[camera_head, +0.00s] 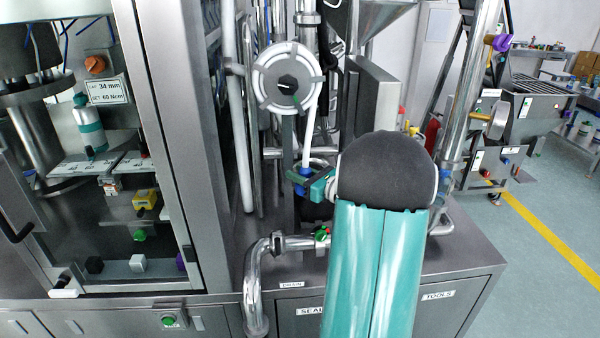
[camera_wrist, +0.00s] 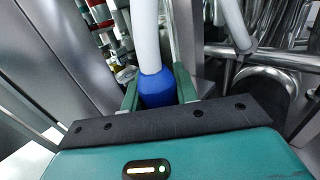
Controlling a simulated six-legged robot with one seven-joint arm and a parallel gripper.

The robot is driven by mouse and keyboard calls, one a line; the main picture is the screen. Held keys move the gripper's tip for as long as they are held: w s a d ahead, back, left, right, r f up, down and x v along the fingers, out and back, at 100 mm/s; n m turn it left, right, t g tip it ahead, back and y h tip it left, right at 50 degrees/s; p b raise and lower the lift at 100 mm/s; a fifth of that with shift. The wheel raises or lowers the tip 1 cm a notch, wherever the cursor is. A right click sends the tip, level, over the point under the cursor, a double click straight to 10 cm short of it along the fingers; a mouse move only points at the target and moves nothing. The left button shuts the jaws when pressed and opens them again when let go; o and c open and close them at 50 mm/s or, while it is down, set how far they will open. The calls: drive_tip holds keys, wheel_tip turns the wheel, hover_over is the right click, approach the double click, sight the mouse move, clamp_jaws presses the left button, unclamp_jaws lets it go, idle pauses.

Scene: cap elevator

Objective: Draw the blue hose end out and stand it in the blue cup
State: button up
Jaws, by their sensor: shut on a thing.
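A white hose (camera_head: 311,121) hangs from the round grey reel and runs down to my gripper (camera_head: 304,180). In the wrist view the hose ends in a blue sleeve, the blue hose end (camera_wrist: 157,88). It sits between my two green fingers, which are shut on it. The white hose (camera_wrist: 148,35) rises upright from it. The lower tip of the hose end is hidden behind my gripper body. In the head view blue patches show at my fingers, and I cannot tell hose end from cup there. I cannot clearly make out the blue cup.
The round grey reel (camera_head: 287,84) is above my gripper. A steel cabinet with a glass door (camera_head: 165,120) stands left. A bent chrome pipe (camera_head: 256,280) and a green-handled valve (camera_head: 322,233) are on the steel counter (camera_head: 400,262). Chrome pipes (camera_wrist: 270,55) crowd the right of the wrist view.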

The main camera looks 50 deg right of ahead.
drive_tip(key=shift+f, duration=0.1)
drive_tip(key=o, duration=1.1)
drive_tip(key=shift+o, duration=0.2)
drive_tip(key=shift+s, duration=0.1)
drive_tip(key=s+d, duration=0.1)
drive_tip(key=s, duration=1.2)
drive_tip(key=shift+s, duration=0.3)
drive_tip(key=shift+d, duration=0.1)
